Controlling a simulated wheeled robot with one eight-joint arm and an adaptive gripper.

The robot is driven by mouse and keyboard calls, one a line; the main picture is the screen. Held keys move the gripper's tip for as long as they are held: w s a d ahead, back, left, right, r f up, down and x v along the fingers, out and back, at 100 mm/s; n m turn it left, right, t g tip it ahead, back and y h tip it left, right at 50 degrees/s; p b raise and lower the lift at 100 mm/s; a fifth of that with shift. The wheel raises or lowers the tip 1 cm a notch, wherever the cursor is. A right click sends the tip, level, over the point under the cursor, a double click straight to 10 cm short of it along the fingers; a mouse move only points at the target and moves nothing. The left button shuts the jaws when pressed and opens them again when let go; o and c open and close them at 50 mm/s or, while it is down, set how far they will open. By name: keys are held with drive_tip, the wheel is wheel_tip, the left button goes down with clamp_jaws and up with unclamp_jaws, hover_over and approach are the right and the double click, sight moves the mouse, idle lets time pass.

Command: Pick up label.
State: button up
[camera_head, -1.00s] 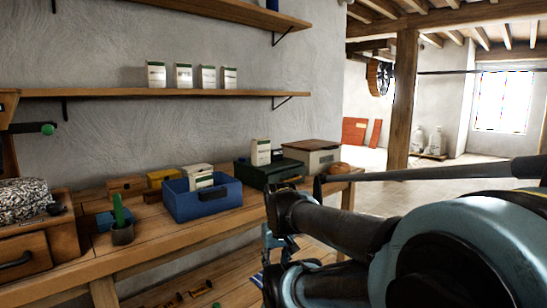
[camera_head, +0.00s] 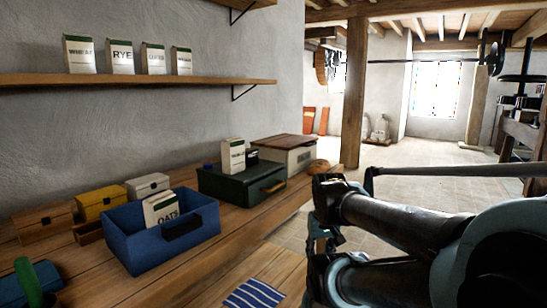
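I cannot make out a separate label lying loose. Printed words show on white-and-green packets: an "OATS" packet (camera_head: 161,209) leans inside the blue bin (camera_head: 130,247) on the bench, and another packet (camera_head: 233,155) stands on the dark green box (camera_head: 222,186). On the wall shelf stand several more, including a "RYE" packet (camera_head: 121,57). My arm reaches in from the right. Its far end, where my gripper (camera_head: 319,238) seems to be, is dark and partly hidden by my links. It is right of the bench, apart from the packets. Its fingers do not show clearly.
The wooden bench (camera_head: 190,265) runs along the wall. A striped cloth (camera_head: 253,294) lies low in front. Floor beyond the post (camera_head: 354,95) is open.

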drive_tip(key=shift+w+d, duration=0.15)
drive_tip(key=shift+w, duration=0.3)
drive_tip(key=w+a+r+n, duration=0.2)
drive_tip(key=w+r+n, duration=0.25)
drive_tip(key=r, duration=0.35)
drive_tip(key=w+a+r+n+g, duration=0.1)
drive_tip(key=w+a+r+n, duration=0.1)
drive_tip(key=w+r+n, duration=0.35)
drive_tip(key=w+a+r+n, duration=0.25)
drive_tip(key=w+r, duration=0.35)
drive_tip(key=r, duration=0.5)
drive_tip(key=w+a+r+n+g, duration=0.2)
drive_tip(key=w+a+r+n, duration=1.1)
drive_tip(key=w+r+n, duration=0.35)
drive_tip(key=m, duration=0.1)
approach(252, 165)
drive_tip(key=shift+w+d+f+y, duration=0.2)
drive_tip(key=shift+w+d, duration=0.05)
drive_tip(key=shift+w, duration=0.15)
drive_tip(key=shift+w+d+f+y, duration=0.2)
drive_tip(key=shift+w, duration=0.2)
drive_tip(key=shift+s+a+f, duration=0.15)
drive_tip(key=shift+f, duration=0.7)
drive_tip(key=shift+s+a+f, duration=0.15)
drive_tip(key=shift+f, duration=0.7)
drive_tip(key=shift+s+a+f, duration=0.15)
drive_tip(key=shift+f, duration=0.7)
